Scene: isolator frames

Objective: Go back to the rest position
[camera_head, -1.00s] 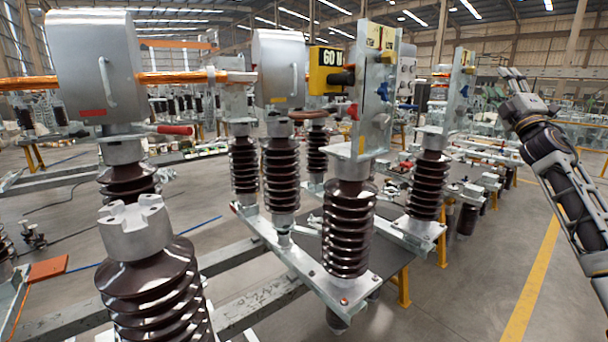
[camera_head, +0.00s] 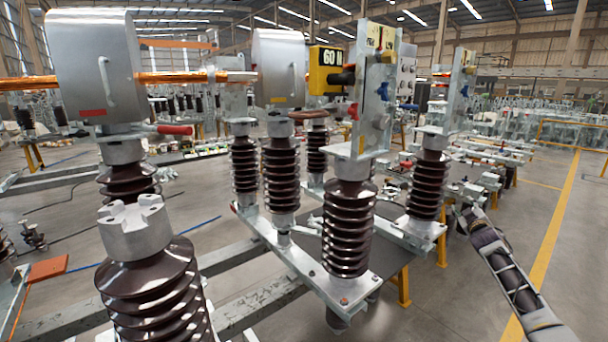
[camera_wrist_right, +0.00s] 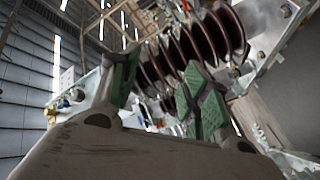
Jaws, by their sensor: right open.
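My right gripper (camera_head: 470,218) is low at the right of the head view, just right of the rear isolator post's base and its metal bracket. Its arm reaches up from the bottom right. In the right wrist view the two green-padded fingers (camera_wrist_right: 158,98) stand apart with nothing between them. A brown ribbed insulator (camera_wrist_right: 190,50) shows behind and above the fingers. I cannot tell whether the gripper touches the bracket. My left gripper is not in view.
The isolator frame has several brown ribbed insulators (camera_head: 348,230), a yellow device marked 60 (camera_head: 331,69) and metal beams (camera_head: 290,262). Orange legs (camera_head: 402,288) stand under it. The floor (camera_head: 545,275) at the right, along a yellow line, is clear.

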